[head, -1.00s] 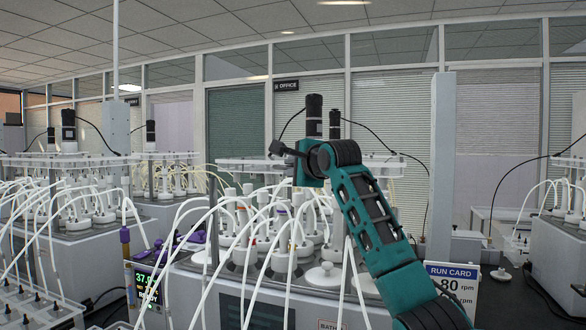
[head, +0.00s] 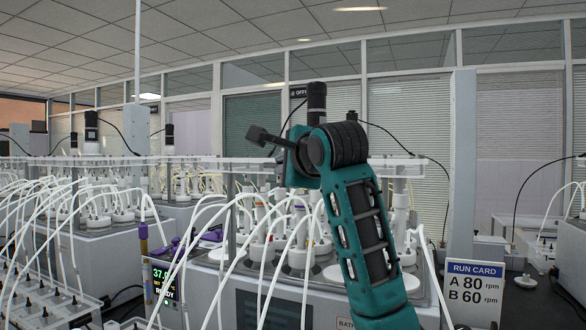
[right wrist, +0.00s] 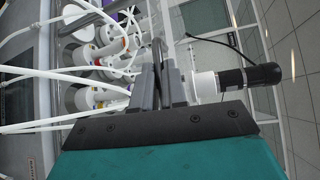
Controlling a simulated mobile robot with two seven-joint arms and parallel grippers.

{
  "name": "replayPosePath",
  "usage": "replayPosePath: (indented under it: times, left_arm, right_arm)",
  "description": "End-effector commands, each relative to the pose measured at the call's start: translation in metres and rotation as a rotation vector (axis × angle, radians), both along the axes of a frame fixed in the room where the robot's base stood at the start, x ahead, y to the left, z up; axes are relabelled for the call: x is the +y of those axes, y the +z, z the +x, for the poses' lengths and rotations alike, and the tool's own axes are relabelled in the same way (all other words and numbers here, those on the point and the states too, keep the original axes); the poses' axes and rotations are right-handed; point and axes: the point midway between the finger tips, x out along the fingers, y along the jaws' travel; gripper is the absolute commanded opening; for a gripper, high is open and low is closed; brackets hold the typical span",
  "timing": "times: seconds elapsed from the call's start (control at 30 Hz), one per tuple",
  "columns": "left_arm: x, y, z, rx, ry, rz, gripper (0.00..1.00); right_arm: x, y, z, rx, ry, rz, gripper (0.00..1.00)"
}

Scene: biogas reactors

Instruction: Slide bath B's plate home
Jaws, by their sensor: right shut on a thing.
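The bath in front, whose label (head: 345,323) reads "BATH" with its letter hidden, carries several white-capped vessels with tubes. A pale flat plate (head: 243,163) lies level above them, with a black motor (head: 317,100) standing over it. The motor also shows in the right wrist view (right wrist: 250,75). My right gripper (head: 284,165) is at plate height, its fingertips hidden behind its own body and wrist. In the right wrist view its grey fingers (right wrist: 159,72) are shut on a thin edge or handle, apparently the plate's. The exact contact is hard to see. My left gripper is out of view.
White tubes (head: 205,235) arch close around the bath's left and front. A display (head: 163,283) reading about 37 stands left. A run card (head: 474,292) says A 80 rpm, B 60 rpm. Another bath (head: 90,245) stands left.

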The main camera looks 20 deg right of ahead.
Motion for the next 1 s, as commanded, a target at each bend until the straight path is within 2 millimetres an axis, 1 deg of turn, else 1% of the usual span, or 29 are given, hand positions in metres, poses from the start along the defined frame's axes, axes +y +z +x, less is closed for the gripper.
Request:
replayPosePath:
  times: [0.03,0.23,0.27,0.5,0.53,0.73,0.83,0.97,1.0]
  left_arm:
    - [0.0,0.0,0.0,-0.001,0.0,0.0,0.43]
    - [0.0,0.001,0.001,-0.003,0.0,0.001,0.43]
    - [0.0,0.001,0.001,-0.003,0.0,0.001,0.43]
    - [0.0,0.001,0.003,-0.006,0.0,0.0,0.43]
    - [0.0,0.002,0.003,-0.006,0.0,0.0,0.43]
    - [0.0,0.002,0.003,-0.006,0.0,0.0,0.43]
    - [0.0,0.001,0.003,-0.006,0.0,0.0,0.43]
    - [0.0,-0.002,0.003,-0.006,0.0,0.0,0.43]
    - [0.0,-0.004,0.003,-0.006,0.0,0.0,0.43]
  right_arm:
    - [0.002,-0.003,0.001,0.009,0.003,0.001,0.0]
    - [0.001,-0.004,0.001,0.011,0.002,0.001,0.0]
    - [0.001,-0.004,0.001,0.011,0.002,0.001,0.13]
    - [0.0,-0.003,0.001,0.008,0.0,0.0,0.36]
    - [0.0,-0.003,0.001,0.008,-0.001,0.0,0.38]
    - [0.0,-0.002,0.001,0.006,-0.001,0.0,0.38]
    - [0.0,-0.001,-0.003,0.004,-0.001,0.0,0.38]
    - [0.001,0.001,-0.018,0.002,0.0,0.0,0.38]
    - [0.002,0.002,-0.025,0.001,0.0,0.001,0.38]
